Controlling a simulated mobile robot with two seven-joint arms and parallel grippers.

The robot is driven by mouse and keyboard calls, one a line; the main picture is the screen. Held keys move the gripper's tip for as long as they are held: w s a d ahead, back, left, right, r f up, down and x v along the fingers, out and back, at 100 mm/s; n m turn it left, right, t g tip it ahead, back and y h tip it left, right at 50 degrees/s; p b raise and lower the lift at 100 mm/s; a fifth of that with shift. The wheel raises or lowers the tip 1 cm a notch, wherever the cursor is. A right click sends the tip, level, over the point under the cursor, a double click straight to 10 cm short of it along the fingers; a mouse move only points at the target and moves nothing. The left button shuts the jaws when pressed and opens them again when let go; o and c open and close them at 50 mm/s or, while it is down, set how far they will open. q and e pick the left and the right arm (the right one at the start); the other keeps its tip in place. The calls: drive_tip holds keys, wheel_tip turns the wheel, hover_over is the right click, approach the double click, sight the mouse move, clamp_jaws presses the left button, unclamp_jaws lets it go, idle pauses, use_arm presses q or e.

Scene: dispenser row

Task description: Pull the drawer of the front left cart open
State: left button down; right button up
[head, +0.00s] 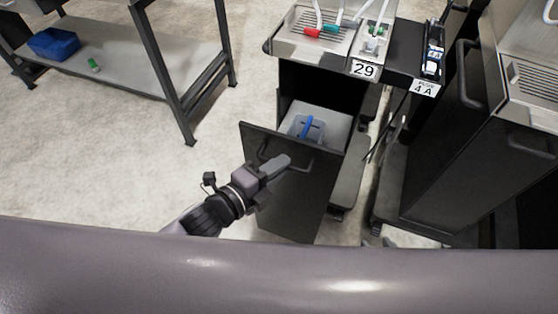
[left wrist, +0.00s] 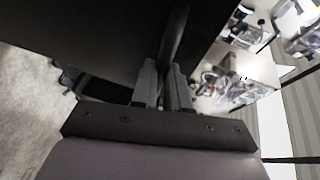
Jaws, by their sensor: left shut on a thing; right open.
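The front left cart (head: 310,85) carries a "29" label on its top. Its dark drawer (head: 300,205) stands pulled out, with its front away from the cart body and its inside showing. A light bin with a blue item (head: 306,126) sits in the drawer. My left gripper (head: 284,163) is shut on the drawer's dark bar handle (head: 309,166). The left wrist view shows the handle (left wrist: 174,38) between the two fingers of the left gripper (left wrist: 164,85). The fingers partly hide the handle. My right gripper is out of view.
Another dark cart (head: 450,150) with a handle stands close at the right, beside a "4 A" label (head: 425,88). A table (head: 110,85) with a blue bin (head: 54,44) on its lower shelf stands at the left. The pale floor (head: 80,160) between is clear.

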use_arm(q)
drive_tip(key=shift+s+a, duration=0.2)
drive_tip(key=shift+s, duration=0.25)
drive_tip(key=c, duration=1.1)
unclamp_jaws()
drive_tip(key=shift+c, duration=0.2)
drive_tip(key=v, duration=0.7)
